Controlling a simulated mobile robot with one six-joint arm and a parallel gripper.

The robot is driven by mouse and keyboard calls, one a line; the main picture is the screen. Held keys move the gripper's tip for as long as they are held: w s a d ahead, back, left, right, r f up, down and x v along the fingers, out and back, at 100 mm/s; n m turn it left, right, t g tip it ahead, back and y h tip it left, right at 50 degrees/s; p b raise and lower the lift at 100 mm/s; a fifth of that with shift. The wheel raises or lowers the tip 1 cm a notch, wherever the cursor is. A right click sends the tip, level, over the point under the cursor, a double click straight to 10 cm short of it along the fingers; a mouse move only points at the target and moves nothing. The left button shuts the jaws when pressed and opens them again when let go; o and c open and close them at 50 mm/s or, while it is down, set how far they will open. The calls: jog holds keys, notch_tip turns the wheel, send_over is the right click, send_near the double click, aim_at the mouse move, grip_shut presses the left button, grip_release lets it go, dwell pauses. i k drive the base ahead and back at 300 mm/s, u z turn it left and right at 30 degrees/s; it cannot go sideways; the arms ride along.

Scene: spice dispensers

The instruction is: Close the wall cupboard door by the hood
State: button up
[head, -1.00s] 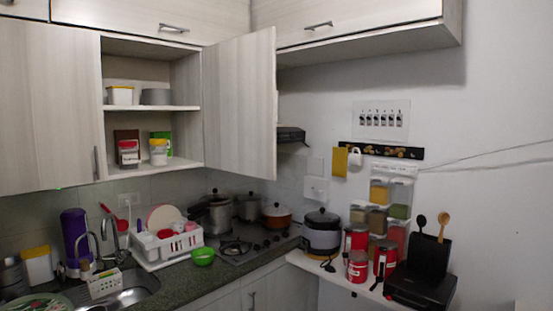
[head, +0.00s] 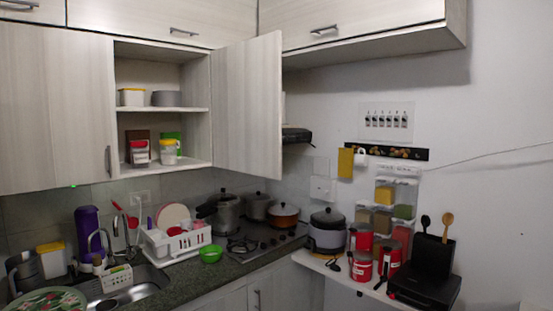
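The wall cupboard door (head: 247,110) is a pale wood-grain panel. It stands open, swung out from the right side of the open cupboard (head: 163,83), with its face beside the dark hood (head: 297,135). The cupboard's shelves show, holding a white container with a yellow rim, grey bowls or plates, jars and boxes. The door hides part of the hood and wall behind it. My gripper is not in this view, so its place relative to the door does not show.
A closed cupboard door (head: 57,110) is at the left. Below are the sink (head: 140,284), a white dish rack (head: 178,242), a green bowl (head: 211,254) and the stove (head: 245,246) with several pots. A side shelf at right holds a cooker (head: 327,232) and red canisters (head: 361,266).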

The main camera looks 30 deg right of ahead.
aim_at(247, 75)
jog(key=u, duration=0.1)
jog(key=i, duration=0.95)
